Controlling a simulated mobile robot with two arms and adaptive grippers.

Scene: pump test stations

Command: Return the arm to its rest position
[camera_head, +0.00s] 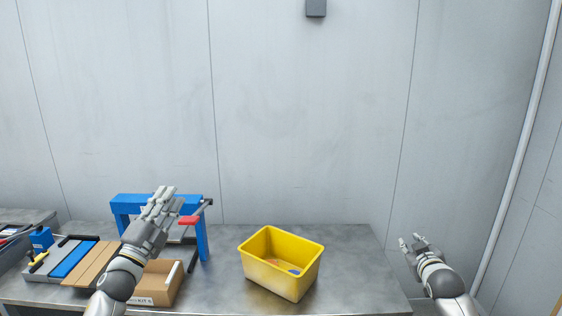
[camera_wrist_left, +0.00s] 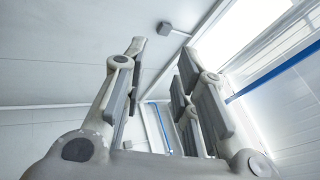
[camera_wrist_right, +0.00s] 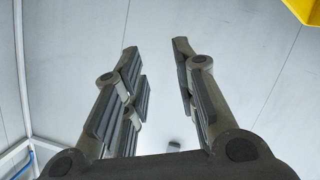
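My left gripper (camera_head: 163,203) is raised in front of the blue press frame, at the left of the head view. In the left wrist view its fingers (camera_wrist_left: 158,75) stand apart with nothing between them, and the wall and ceiling show behind. My right gripper (camera_head: 414,241) is just past the table's right edge in the head view. In the right wrist view its fingers (camera_wrist_right: 158,70) are spread and empty, with the pale wall behind.
A yellow bin (camera_head: 281,283) with something small and blue inside stands on the metal table (camera_head: 345,240). A blue frame (camera_head: 204,240) with a red-handled lever (camera_head: 188,220) stands at the left. A cardboard box (camera_head: 160,285) is beside my left arm. The table is clear right of the bin.

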